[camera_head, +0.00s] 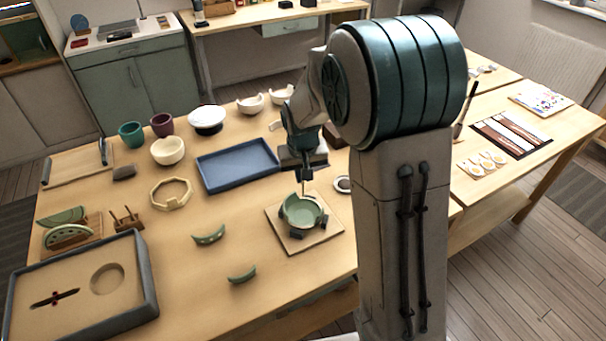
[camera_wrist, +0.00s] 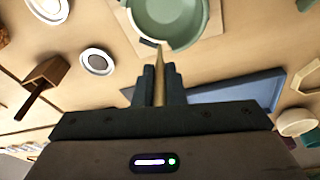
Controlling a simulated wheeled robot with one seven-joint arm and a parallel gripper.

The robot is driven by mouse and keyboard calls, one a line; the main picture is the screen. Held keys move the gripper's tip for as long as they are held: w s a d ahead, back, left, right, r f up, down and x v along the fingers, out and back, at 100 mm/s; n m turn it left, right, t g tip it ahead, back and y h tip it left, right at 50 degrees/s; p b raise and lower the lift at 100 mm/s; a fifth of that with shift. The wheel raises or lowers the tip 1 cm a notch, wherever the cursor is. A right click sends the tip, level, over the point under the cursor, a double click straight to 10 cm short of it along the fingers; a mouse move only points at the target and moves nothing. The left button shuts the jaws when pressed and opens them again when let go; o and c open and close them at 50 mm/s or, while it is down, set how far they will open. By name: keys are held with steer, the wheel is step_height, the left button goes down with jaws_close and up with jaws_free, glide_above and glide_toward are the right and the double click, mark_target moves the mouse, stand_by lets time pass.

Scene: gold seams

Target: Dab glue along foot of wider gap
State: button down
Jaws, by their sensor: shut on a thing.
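The pale green bowl (camera_head: 303,213) sits on a square board (camera_head: 275,233) near the front of the table. Its rim is broken, with openings in the wall. It also fills the top of the wrist view (camera_wrist: 187,40). Two loose curved green shards, one (camera_head: 209,235) and another (camera_head: 242,275), lie left of the board. My gripper (camera_head: 304,176) points down above the bowl. In the wrist view my gripper (camera_wrist: 160,88) is shut on a thin tan stick (camera_wrist: 159,66). Its tip shows close to the bowl's edge; I cannot tell whether it touches, nor compare the gaps' widths.
A small white dish with dark contents (camera_head: 343,184) stands right of the board, also in the wrist view (camera_wrist: 97,62). A blue tray (camera_head: 238,166) lies behind, and a cream ring (camera_head: 171,193) left of it. Bare table lies around the shards.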

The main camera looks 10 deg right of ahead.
steer(key=shift+r+p, duration=2.35)
steer(key=shift+r, duration=1.4)
